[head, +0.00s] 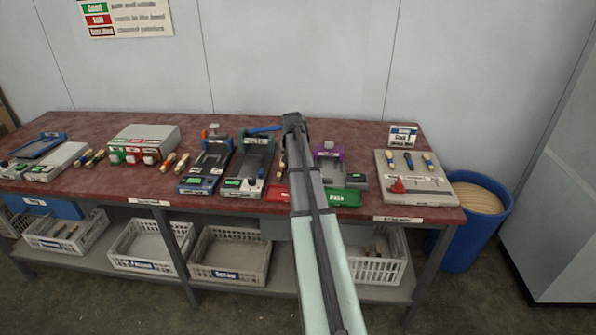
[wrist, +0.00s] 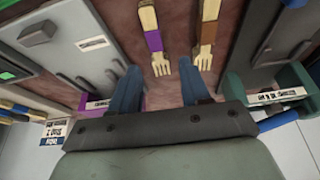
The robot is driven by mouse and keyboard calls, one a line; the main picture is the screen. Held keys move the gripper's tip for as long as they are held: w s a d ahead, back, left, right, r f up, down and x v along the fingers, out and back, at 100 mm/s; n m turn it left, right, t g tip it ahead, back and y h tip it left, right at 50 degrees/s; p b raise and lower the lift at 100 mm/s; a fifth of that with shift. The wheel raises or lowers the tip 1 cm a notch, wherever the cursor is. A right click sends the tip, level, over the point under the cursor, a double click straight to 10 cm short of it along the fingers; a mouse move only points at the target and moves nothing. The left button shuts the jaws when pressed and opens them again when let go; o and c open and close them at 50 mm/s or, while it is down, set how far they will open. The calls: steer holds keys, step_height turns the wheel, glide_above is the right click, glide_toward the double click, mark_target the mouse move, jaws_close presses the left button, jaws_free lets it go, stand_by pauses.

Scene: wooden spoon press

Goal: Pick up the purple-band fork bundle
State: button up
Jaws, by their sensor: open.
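The purple-band fork bundle (wrist: 155,40) lies on the red-brown table top in the wrist view, tines toward my gripper. It has a pale wooden body with a purple wrap. My gripper (wrist: 161,78) is open and empty, its blue fingers apart. The purple-band bundle's tines lie in line with the gap between them, a little ahead. A similar bundle with a brown-orange band (wrist: 205,47) lies just beside it, in line with the right finger. In the head view my gripper (head: 293,122) is over the table and my arm hides most of this spot.
A purple-framed press (head: 329,155) and a green-framed press (head: 250,162) stand on either side of the bundles. A grey board with several utensils (head: 415,182) is at the right. A blue bin (head: 470,240) stands beyond the table's right end.

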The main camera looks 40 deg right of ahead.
steer(key=shift+s+x, duration=0.15)
steer(key=shift+x, duration=1.2)
steer(key=shift+s+x, duration=0.15)
steer(key=shift+x, duration=1.15)
steer(key=shift+f, duration=0.1)
steer(key=shift+c, duration=0.4)
jaws_close()
